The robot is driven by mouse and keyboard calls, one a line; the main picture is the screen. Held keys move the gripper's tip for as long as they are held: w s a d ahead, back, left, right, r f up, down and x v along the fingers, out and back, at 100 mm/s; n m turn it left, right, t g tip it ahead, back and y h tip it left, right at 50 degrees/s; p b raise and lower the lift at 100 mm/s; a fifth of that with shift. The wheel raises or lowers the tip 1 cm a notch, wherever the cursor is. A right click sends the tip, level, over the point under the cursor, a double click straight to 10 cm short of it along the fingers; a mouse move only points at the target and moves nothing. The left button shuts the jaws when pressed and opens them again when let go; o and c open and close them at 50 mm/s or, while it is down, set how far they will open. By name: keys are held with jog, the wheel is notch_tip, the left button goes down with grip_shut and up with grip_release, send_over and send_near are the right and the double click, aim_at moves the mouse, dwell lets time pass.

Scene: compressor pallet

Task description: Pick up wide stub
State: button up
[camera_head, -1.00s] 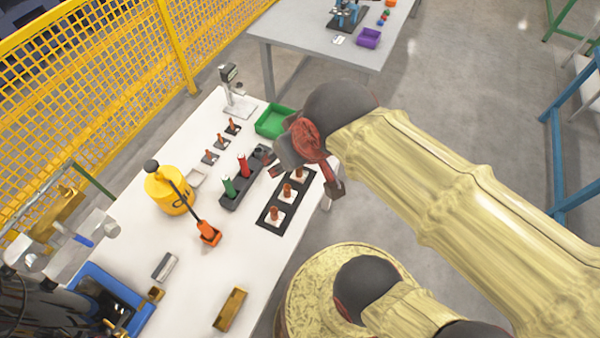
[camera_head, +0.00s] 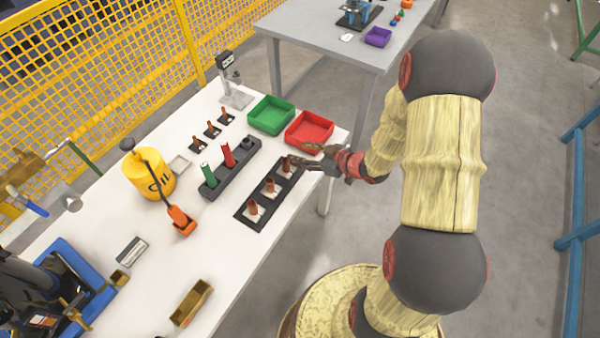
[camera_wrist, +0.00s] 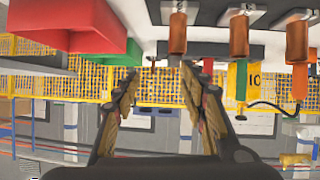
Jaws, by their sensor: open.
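Three copper-brown stubs stand upright on pale square pads in a black holder (camera_head: 246,221) near the table's right edge: a far one (camera_head: 287,165), a middle one (camera_head: 270,186) and a near one (camera_head: 253,208). I cannot tell which is the wide stub. In the wrist view, which looks inverted, three brown stubs show at the top: left (camera_wrist: 177,33), middle (camera_wrist: 239,36) and right (camera_wrist: 297,41). My gripper (camera_head: 305,158) is beside the far stub, at the holder's far end. Its fingers (camera_wrist: 159,72) are apart with nothing held between them.
A red tray (camera_head: 309,141) is just behind my gripper, with a green tray (camera_head: 271,128) beside it. A dark rack (camera_head: 218,188) holds a green and a red cylinder. Three thinner stubs (camera_head: 212,128), a yellow oil can (camera_head: 142,178) and an orange-footed tool (camera_head: 181,220) stand leftward.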

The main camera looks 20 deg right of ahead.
aim_at(283, 159)
jog(key=shift+y, duration=0.8)
jog(key=w+a+f+b, duration=0.2)
jog(key=a+f, duration=0.1)
jog(key=a+f+b, duration=0.1)
jog(key=f+b, duration=0.1)
jog(key=shift+w+a+f, duration=0.25)
jog(key=shift+w, duration=0.15)
jog(key=shift+w+a, duration=0.2)
jog(key=shift+w, duration=0.05)
grip_shut()
